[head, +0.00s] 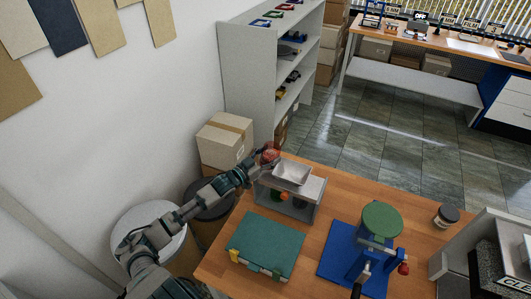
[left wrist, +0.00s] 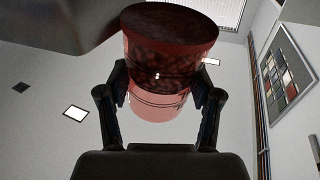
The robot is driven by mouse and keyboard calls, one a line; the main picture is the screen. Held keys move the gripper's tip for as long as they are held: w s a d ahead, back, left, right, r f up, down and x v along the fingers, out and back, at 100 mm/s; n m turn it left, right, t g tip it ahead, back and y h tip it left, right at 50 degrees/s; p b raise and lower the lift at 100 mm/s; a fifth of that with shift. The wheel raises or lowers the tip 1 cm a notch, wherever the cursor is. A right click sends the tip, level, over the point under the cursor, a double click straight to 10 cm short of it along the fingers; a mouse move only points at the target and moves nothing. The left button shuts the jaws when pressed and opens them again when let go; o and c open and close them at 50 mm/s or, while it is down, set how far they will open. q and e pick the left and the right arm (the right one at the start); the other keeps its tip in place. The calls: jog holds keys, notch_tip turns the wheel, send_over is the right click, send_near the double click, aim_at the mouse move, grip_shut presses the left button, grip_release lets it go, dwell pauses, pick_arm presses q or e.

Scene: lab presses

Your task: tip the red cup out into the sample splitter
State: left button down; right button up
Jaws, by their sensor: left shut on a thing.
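The translucent red cup (head: 271,152) is held in my left gripper (head: 258,165) near the back corner of the wooden table. In the left wrist view the cup (left wrist: 158,75) sits between the two fingers of the left gripper (left wrist: 161,92), which are shut on it. Dark lumpy contents show through its wall. I cannot tell its exact tilt. The sample splitter (head: 315,199) is a grey frame with a white open hopper (head: 291,174) on top. The cup is at the hopper's far left side, close to its rim; whether they touch is unclear. My right gripper is not in view.
A green case (head: 265,246) lies in front of the splitter. A blue press (head: 345,255) with a green disc (head: 382,217) stands to the right, then a dark-lidded jar (head: 446,215). Cardboard boxes (head: 224,142) and a grey shelf (head: 250,75) stand behind the table.

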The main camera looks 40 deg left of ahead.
pick_arm(q)
jog(key=shift+d+f+m+g+y+p, duration=0.15)
jog(key=shift+d+m+g+p, duration=0.25)
jog(key=shift+m+p, duration=0.55)
jog(key=shift+d+r+m+g+y+p, duration=0.1)
jog(key=shift+d+m+g+p, duration=0.3)
jog(key=shift+m+p, duration=0.55)
jog(key=shift+d+f+m+g+y+p, duration=0.15)
jog(key=shift+d+m+g+p, duration=0.35)
jog(key=shift+p, duration=0.75)
jog(key=shift+w+d+r+m+g+y+p, duration=0.2)
jog(key=shift+d+m+g+y+p, duration=0.1)
jog(key=shift+m+p, duration=0.7)
jog(key=shift+w+d+r+m+g+y+p, duration=0.25)
jog(key=shift+m+p, duration=0.45)
jog(key=shift+p, duration=0.6)
jog(key=shift+w+d+m+g+y, duration=0.1)
jog(key=shift+d+m+g+y, duration=0.2)
jog(key=shift+m+y, duration=0.45)
jog(key=d+m+y, duration=0.1)
jog(key=m, duration=0.1)
jog(key=r+m+g+y, duration=0.1)
jog(key=m, duration=0.1)
jog(key=d+r+m+y, duration=0.1)
jog(key=m, duration=0.1)
jog(key=shift+w+d+r+y, duration=0.15)
jog(key=shift+w+d+y, duration=0.1)
jog(key=shift+d+y, duration=0.1)
